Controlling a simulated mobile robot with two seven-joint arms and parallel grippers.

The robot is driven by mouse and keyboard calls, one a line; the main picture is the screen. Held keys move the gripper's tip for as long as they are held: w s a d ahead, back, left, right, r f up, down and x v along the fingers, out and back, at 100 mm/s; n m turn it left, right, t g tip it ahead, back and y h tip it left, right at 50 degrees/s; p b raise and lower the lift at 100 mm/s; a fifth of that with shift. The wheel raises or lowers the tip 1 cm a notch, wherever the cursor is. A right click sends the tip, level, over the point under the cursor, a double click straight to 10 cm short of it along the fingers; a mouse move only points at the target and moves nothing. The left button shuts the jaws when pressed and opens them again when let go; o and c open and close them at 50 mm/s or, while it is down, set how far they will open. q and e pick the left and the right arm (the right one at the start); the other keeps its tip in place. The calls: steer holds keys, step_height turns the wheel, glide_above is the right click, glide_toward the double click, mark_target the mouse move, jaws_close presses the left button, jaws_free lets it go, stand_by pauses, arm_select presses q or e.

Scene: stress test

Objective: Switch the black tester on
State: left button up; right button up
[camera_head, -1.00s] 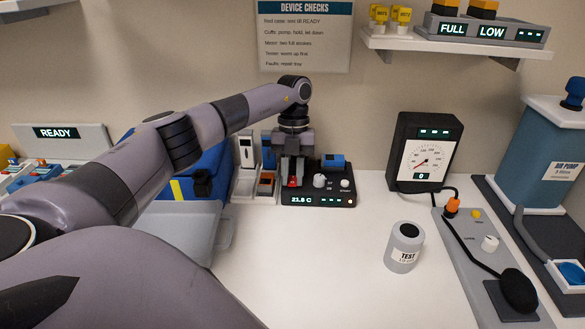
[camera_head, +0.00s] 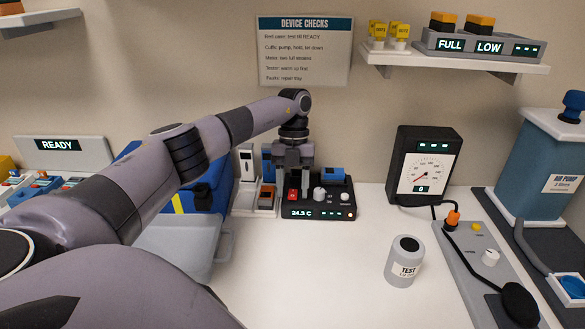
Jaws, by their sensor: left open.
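The black tester (camera_head: 322,199) stands at the back of the white table, by the wall. Its lit display reads 24.3 C. It has a red switch (camera_head: 292,194) at the left, white knobs, a blue part at the back and a small orange light at the right front corner. My left gripper (camera_head: 293,180) points down over the tester's left part, its fingertips close above and behind the red switch. It is open and holds nothing that I can see. Whether it touches the tester is hard to tell. My right gripper is out of view.
A grey TEST canister (camera_head: 404,264) stands on the table in front. A gauge box (camera_head: 425,165) and a grey panel with a black bulb (camera_head: 518,302) are at the right. A blue case (camera_head: 207,190) is left of the tester. Table between is clear.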

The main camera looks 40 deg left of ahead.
arm_select(q)
step_height(320, 180, up, 8)
steer(key=r, duration=0.1)
step_height(320, 180, up, 11)
steer(key=p, duration=0.3)
glide_above(293, 194)
steer(key=shift+s, duration=0.1)
steer(key=shift+f, duration=0.1)
stand_by(0.5)
